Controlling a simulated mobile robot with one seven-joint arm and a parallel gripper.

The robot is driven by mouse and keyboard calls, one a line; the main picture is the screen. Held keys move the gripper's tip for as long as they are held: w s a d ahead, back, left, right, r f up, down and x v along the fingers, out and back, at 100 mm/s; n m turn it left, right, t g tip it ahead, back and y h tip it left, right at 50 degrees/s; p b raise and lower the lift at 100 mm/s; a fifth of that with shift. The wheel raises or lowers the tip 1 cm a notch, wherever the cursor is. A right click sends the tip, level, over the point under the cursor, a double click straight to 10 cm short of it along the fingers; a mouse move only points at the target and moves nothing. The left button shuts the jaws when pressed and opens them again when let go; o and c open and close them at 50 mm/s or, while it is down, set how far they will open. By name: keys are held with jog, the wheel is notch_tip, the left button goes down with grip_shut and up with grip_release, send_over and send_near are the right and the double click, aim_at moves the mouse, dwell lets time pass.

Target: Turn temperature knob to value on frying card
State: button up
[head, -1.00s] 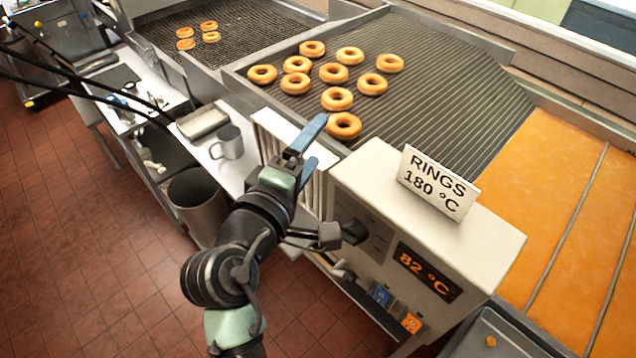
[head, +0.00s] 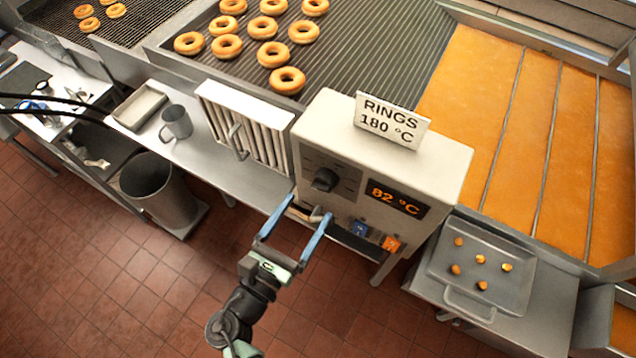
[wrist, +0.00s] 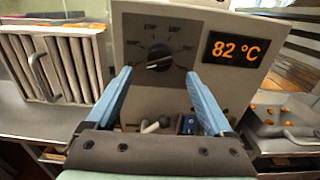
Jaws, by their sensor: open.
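The temperature knob (head: 325,179) is a dark round knob on the front of a cream control box (head: 440,155). In the wrist view the knob (wrist: 159,58) sits on a grey dial plate with small marks around it, too small to read surely. The display (head: 397,199) reads 82 °C in orange. The frying card (head: 392,120) stands on top of the box and reads RINGS 180 °C. My gripper (head: 304,220) is open and empty, its blue fingers pointing toward the box, below and apart from the knob. In the wrist view the knob appears between and beyond the fingertips.
A lever (wrist: 152,127) and blue (head: 359,229) and orange (head: 390,243) tags are below the knob. A white ribbed panel (head: 243,127) stands left of the box. A tray (head: 508,262) with small pieces lies at right. Open tiled floor is in front.

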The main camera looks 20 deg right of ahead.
aim_at(319, 189)
jog(key=p+x, duration=0.1)
jog(key=x, duration=0.5)
jog(key=c, duration=1.4)
jog(key=shift+o, duration=0.2)
jog(key=shift+f, duration=0.1)
